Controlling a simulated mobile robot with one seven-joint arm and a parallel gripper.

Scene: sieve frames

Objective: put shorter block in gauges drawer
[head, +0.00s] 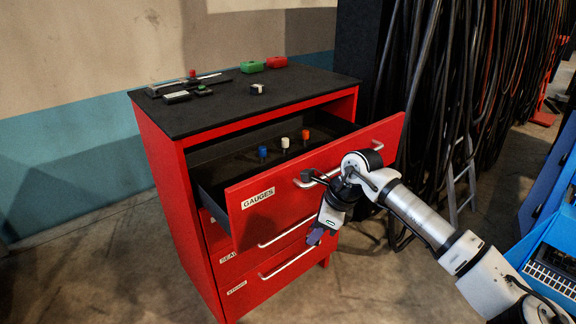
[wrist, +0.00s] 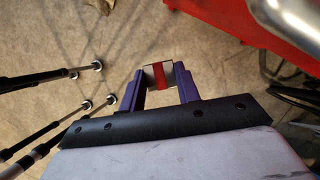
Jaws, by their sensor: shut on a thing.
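The gauges drawer (head: 310,175) is the top drawer of a red cabinet. It is pulled out, with a "GAUGES" label and a bar handle. My gripper (head: 315,238) hangs low in front of the drawer fronts, outside the open drawer. In the wrist view its purple fingers are shut on a small grey-white piece with a red band (wrist: 158,75), held above the floor. The head view does not show this piece clearly.
Blue, white and orange-topped pieces (head: 285,143) stand inside the open drawer. A caliper-like tool (head: 188,85), dark small items and a black-and-white piece (head: 257,89) lie on the dark cabinet top (head: 220,110). Two lower drawers are shut. Cables hang behind at right.

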